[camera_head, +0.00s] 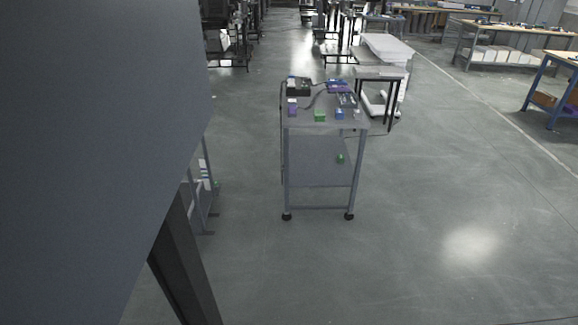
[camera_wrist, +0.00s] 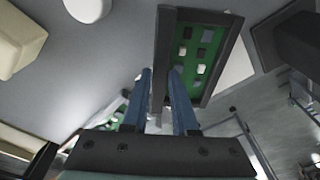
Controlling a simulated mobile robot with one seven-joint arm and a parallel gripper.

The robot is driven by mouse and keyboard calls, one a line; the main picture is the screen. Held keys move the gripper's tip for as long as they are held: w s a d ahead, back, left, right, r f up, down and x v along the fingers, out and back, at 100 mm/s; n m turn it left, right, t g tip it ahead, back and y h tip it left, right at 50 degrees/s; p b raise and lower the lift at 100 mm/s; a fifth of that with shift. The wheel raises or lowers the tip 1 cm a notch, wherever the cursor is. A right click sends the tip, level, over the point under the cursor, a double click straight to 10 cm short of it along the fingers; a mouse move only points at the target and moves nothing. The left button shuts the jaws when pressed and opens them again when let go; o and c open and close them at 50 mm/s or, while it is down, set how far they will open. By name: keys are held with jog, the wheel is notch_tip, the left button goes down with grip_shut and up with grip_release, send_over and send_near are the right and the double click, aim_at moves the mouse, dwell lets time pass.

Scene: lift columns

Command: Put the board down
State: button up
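The board (camera_wrist: 207,58) is a green panel with dark and pale square parts, set in a dark frame, in the upper middle of the wrist view. My gripper (camera_wrist: 161,72) has two blue fingers, one on each side of the frame's left edge. The fingers look closed on that edge; any small gap is too fine to tell. Part of the board is hidden behind the right finger. The head view shows neither my gripper nor this board.
A large grey surface (camera_head: 95,130) blocks the left of the head view. A wheeled cart (camera_head: 318,172) with small items stands mid-floor. Workbenches (camera_head: 515,27) are at the far right. Open floor lies right of the cart. A pale block (camera_wrist: 18,38) shows in the wrist view.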

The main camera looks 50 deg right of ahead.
jog(key=o, duration=0.3)
jog(key=shift+o, duration=0.2)
notch_tip(320, 180, up, 12)
jog(key=a, duration=0.1)
jog(key=shift+a+r, duration=0.15)
jog(key=shift+a, duration=0.1)
jog(key=shift+s, duration=0.1)
dwell(0.5)
